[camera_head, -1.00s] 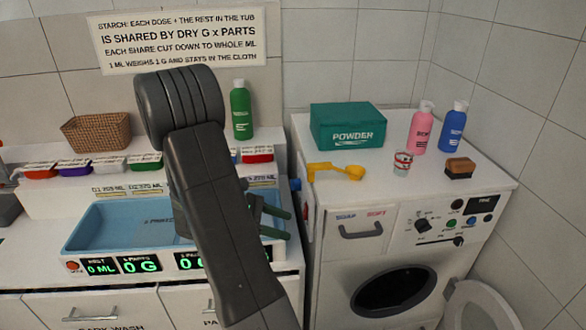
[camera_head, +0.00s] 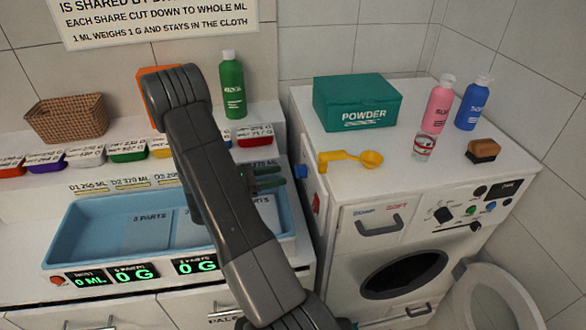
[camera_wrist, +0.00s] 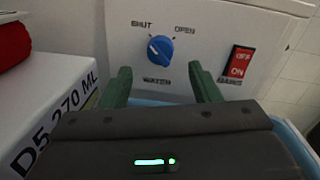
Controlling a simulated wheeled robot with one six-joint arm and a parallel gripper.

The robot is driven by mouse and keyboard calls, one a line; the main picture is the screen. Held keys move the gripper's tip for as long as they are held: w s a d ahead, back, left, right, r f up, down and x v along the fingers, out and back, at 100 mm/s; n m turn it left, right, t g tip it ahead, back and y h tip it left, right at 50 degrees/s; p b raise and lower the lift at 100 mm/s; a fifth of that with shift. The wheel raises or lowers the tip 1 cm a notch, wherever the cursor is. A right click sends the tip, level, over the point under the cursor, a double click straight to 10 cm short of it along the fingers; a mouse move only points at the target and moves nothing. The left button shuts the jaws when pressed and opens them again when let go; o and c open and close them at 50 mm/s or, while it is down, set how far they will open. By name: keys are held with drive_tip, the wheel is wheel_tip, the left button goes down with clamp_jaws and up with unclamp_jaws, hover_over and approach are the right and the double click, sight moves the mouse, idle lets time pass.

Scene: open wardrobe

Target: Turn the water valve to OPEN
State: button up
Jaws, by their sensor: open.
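The water valve is a round blue knob (camera_wrist: 159,48) on the white side panel of the washing machine, labelled WATER, with SHUT at its upper left and OPEN at its upper right. A small pale mark on the knob appears to face the SHUT side. The knob (camera_head: 304,171) also shows in the head view, just right of my fingers. My gripper (camera_wrist: 160,72) is open and empty, its two green fingers pointing at the panel on either side of the knob, apart from it. My gripper (camera_head: 270,178) is partly hidden by my arm in the head view.
A red OFF/ON switch (camera_wrist: 239,61) sits right of the knob. A blue sink basin (camera_head: 110,230) lies below and left of my arm. A white ledge (camera_wrist: 45,105) marked D5 270 ML is close on the left. A yellow scoop (camera_head: 350,158) lies on the machine top.

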sight(301, 171)
drive_tip(key=p+x, duration=0.1)
drive_tip(key=x, duration=0.4)
drive_tip(key=shift+w+d, duration=0.1)
drive_tip(key=shift+d, duration=0.3)
drive_tip(key=c, duration=1)
